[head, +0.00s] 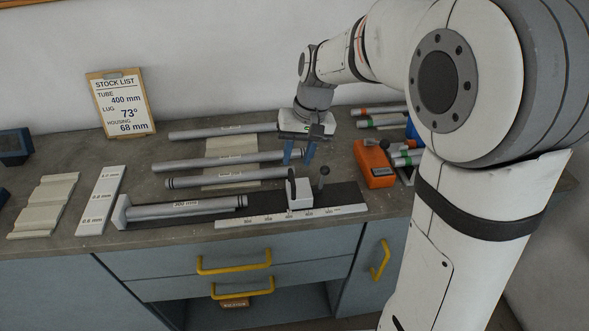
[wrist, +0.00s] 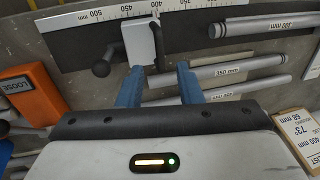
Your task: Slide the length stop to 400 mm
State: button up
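The length stop (head: 300,194) is a white block with a dark upright plate and a black knob (head: 324,171), on the dark rail (head: 345,194) of the jig. In the wrist view the stop (wrist: 139,45) sits around the 400 and 450 labels of the white scale (wrist: 85,17); its exact reading is unclear. Its knob (wrist: 101,68) points to the lower left there. My gripper (head: 298,160) is open and empty, its blue fingers above the bench just behind the stop. In the wrist view my gripper (wrist: 160,70) has both fingertips apart, close to the stop; contact cannot be told.
A 300 mm tube (head: 185,209) lies along the rail left of the stop. Several more tubes, including a 350 mm one (wrist: 220,74), lie behind it. An orange device (head: 374,163) marked LOOSE stands to the right. A stock list board (head: 120,102) reads tube 400 mm.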

aim_at(292, 176)
jog(key=shift+a+f, duration=0.25)
jog(key=shift+f, duration=0.95)
jog(key=shift+a+f, duration=0.25)
jog(key=shift+f, duration=0.9)
grip_shut()
